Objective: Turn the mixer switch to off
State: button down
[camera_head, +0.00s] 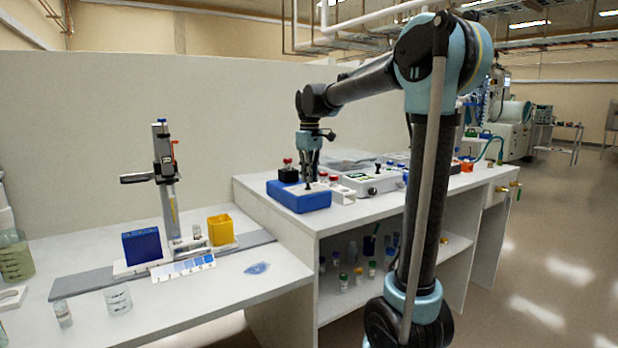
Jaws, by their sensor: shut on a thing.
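A low blue box (301,202) sits at the front left corner of the raised white bench. A small dark switch knob (308,187) shows on its top, directly under my gripper (309,177). My gripper points straight down with its fingers closed at the knob, and it looks shut on it. The fingers partly hide the knob, and its turned position is too small to read. Which device is the mixer is not marked legibly; the blue box is the one at my gripper.
A white device with a panel (372,183) and a small white rack (341,195) stand right of the blue box. A black block with a red knob (288,173) stands behind it. A lower bench at left holds a stand (166,180) and a yellow box (220,230).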

jog(key=shift+w+d+n, duration=0.1)
jog(key=shift+n, duration=0.3)
jog(key=c, duration=1.7)
grip_release()
jog(key=shift+r, duration=0.15)
notch_tip(320, 180, up, 12)
jog(key=shift+f, duration=0.15)
